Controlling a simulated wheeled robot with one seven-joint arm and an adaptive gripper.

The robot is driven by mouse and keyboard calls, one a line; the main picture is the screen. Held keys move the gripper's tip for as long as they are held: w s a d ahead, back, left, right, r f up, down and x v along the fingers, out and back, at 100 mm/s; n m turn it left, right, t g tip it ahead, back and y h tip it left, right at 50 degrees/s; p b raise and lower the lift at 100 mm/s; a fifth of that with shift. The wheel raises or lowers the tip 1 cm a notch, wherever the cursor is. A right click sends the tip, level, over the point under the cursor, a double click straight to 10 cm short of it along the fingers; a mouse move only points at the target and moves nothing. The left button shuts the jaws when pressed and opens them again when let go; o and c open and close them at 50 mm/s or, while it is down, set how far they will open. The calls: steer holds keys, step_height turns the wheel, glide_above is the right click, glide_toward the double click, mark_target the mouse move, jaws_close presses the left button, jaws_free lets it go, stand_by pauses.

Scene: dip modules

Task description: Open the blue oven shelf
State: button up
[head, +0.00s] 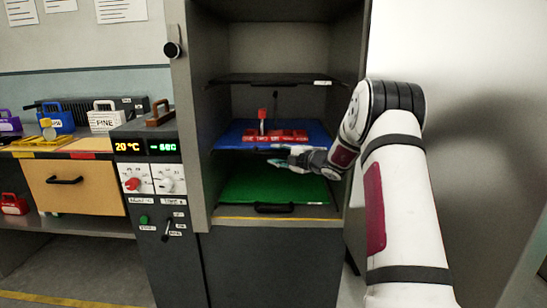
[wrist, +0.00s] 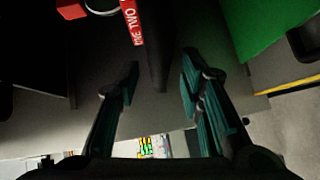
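The blue oven shelf (head: 228,135) is the middle one of the shelves inside the open oven. A red rack labelled in white (head: 278,135) stands on it. My gripper (head: 277,155) is at the front edge of the blue shelf, coming from the right, with its fingers apart. In the wrist view my gripper (wrist: 160,82) is open, and a dark bar (wrist: 155,50) runs down between and beyond the fingertips. It looks like the shelf's front handle; I cannot tell whether a finger touches it. The red label (wrist: 132,22) shows beside the bar.
A green shelf (head: 250,185) with a black front handle (head: 274,208) lies below. A dark shelf (head: 265,79) is above. The oven door (head: 470,110) stands open at right, behind my arm. A control panel (head: 150,165) is left of the oven, beside a bench with a drawer (head: 75,185).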

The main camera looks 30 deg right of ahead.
steer(key=shift+x, duration=1)
steer(key=shift+c, duration=0.4)
jaws_close()
steer(key=shift+a, duration=0.1)
